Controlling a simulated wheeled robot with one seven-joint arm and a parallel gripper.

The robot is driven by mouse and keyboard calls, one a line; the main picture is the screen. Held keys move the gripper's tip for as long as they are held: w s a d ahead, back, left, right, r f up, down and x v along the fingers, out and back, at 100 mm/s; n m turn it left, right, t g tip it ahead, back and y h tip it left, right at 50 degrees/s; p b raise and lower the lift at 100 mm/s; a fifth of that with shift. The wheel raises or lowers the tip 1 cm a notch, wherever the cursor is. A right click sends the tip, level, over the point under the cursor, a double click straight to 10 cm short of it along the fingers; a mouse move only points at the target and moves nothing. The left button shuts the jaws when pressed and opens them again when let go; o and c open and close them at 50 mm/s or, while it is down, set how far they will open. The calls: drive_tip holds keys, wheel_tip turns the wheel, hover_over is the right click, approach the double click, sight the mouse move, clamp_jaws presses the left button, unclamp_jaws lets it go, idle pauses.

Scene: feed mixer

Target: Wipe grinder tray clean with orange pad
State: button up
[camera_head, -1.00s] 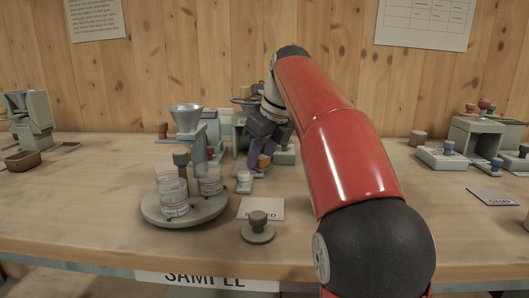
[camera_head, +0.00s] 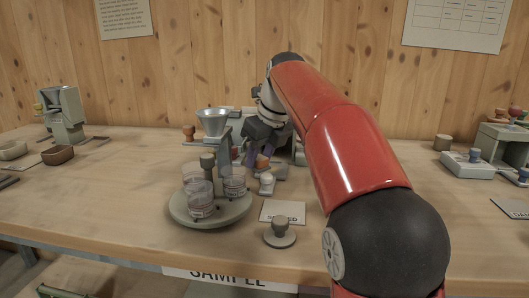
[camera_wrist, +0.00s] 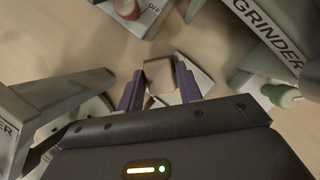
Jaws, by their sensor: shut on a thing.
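My gripper (camera_wrist: 160,90) is shut on the orange pad (camera_wrist: 160,77), a small block that looks orange-brown between the two purple fingers. In the head view the pad (camera_head: 262,160) shows as a small orange patch low between the fingers, behind the sample carousel. A machine labelled GRINDER (camera_wrist: 268,28) is at the upper right of the wrist view. A pale flat piece (camera_wrist: 197,78) lies behind and right of the pad. I cannot tell whether this is the grinder tray or whether the pad touches it.
A round carousel (camera_head: 210,208) with clear jars stands in front of my gripper, near a metal funnel (camera_head: 213,121). A knobbed disc (camera_head: 280,236) and a label card (camera_head: 283,212) lie nearby. A red-knobbed OFF switch (camera_wrist: 127,9) is close. Bare bench (camera_head: 120,190) lies left.

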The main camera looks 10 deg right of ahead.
drive_tip(key=shift+s+d, duration=0.3)
drive_tip(key=shift+d, duration=0.7)
drive_tip(key=shift+s+d, duration=0.35)
drive_tip(key=shift+d, duration=0.7)
drive_tip(key=shift+s+d, duration=0.3)
drive_tip(key=shift+d, duration=0.7)
drive_tip(key=shift+r, duration=0.1)
drive_tip(key=shift+r, duration=3)
wheel_tip(320, 180, up, 3)
